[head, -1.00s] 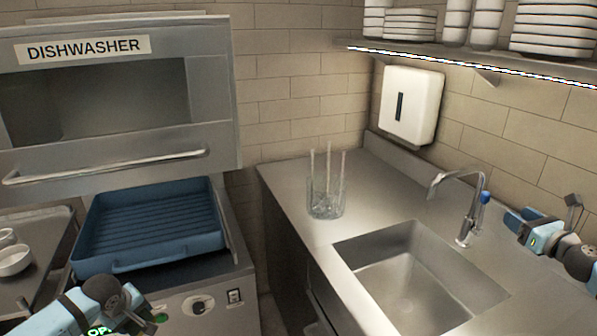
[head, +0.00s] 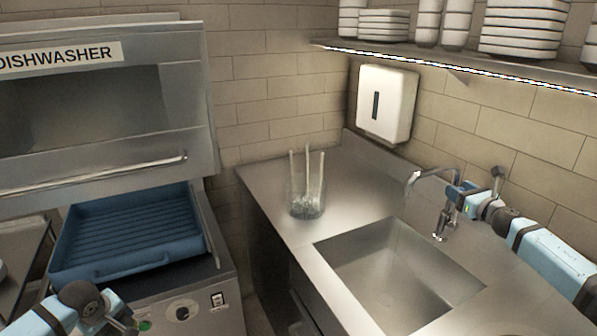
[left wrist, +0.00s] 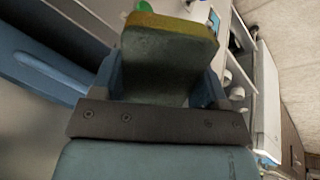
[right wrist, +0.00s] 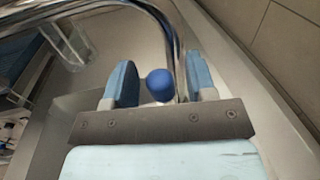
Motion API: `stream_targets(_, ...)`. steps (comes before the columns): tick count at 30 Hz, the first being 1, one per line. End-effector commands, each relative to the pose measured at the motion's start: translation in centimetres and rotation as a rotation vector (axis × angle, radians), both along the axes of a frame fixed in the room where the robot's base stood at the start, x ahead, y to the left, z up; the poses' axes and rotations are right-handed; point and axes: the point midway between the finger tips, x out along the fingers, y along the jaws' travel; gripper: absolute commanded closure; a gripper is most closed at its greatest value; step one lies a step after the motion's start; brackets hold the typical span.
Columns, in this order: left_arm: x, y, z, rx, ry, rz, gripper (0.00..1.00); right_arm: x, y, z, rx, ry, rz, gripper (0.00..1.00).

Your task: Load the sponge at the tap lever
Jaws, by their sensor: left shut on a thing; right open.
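The sponge (left wrist: 165,55), green with a yellowish edge, is held between the fingers of my left gripper (left wrist: 163,85) in the left wrist view. In the head view the left arm is at the lower left and its fingers and the sponge are hidden or cut off. The chrome tap (head: 443,208) stands behind the sink. Its blue-knobbed lever (right wrist: 160,82) shows in the right wrist view between the open fingers of my right gripper (right wrist: 162,84). I cannot tell whether a finger touches it. In the head view the right gripper (head: 458,197) covers the lever.
The empty steel sink (head: 392,270) lies in front of the tap. A glass holder with straws (head: 307,195) stands on the counter. A white dispenser (head: 385,104) hangs on the wall. The open dishwasher (head: 110,130) with a blue rack (head: 125,240) is at left.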

Motion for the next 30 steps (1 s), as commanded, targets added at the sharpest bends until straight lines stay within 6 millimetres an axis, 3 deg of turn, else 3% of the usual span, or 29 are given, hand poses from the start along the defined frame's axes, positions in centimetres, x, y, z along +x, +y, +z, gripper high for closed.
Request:
stream_targets(3, 0.0, 0.0, 0.0, 0.000, 0.000, 0.000, 0.51, 0.0, 0.0, 0.0, 0.000, 0.000, 0.000, 0.51)
stream_targets(9, 0.0, 0.0, 0.0, 0.000, 0.000, 0.000, 0.51, 0.0, 0.0, 0.0, 0.000, 0.000, 0.000, 0.97)
stream_targets(10, 0.0, 0.0, 0.0, 0.000, 0.000, 0.000, 0.51, 0.0, 0.0, 0.0, 0.000, 0.000, 0.000, 1.00)
stream_targets(26, 0.0, 0.0, 0.5, 0.000, 0.000, 0.000, 0.51, 0.4, -1.1, 0.2, 0.085, 0.034, -0.001, 1.00)
stream_targets(27, 0.0, 0.0, 0.5, 0.000, 0.000, 0.000, 0.51, 0.4, -1.2, 0.2, 0.085, 0.034, -0.001, 0.71)
stream_targets(30, 0.0, 0.0, 0.5, 0.000, 0.000, 0.000, 0.51, 0.4, -1.2, 0.2, 0.085, 0.034, -0.001, 0.49)
